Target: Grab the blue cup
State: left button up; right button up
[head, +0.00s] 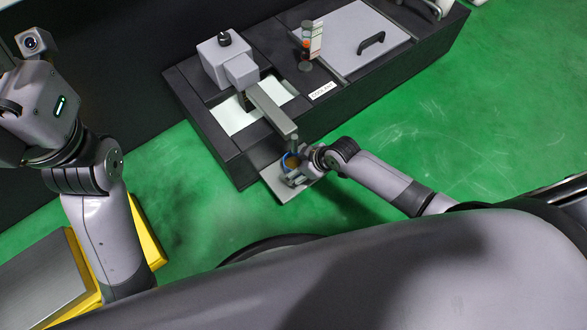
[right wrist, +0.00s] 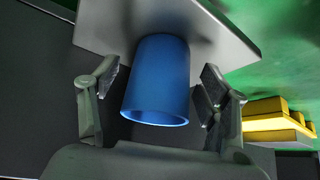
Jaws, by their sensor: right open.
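The blue cup (right wrist: 158,80) stands on a small grey shelf (right wrist: 225,28), which projects from the front of a dark machine. In the right wrist view the cup sits between the two fingers of my right gripper (right wrist: 158,92), which is open with a gap on each side of the cup. In the head view the cup (head: 290,161) is small and partly covered by my right gripper (head: 291,170) at the shelf (head: 284,190). My left arm comes in from the left in the head view, and its gripper fingers are not visible.
The dark machine bench (head: 215,135) carries a grey arm (head: 270,108) reaching out above the shelf. A yellow-edged block (head: 146,235) stands at left. Green floor is clear at right.

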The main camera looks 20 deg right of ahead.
jog(key=shift+f, duration=0.1)
jog(key=shift+c, duration=0.2)
jog(key=c, duration=1.4)
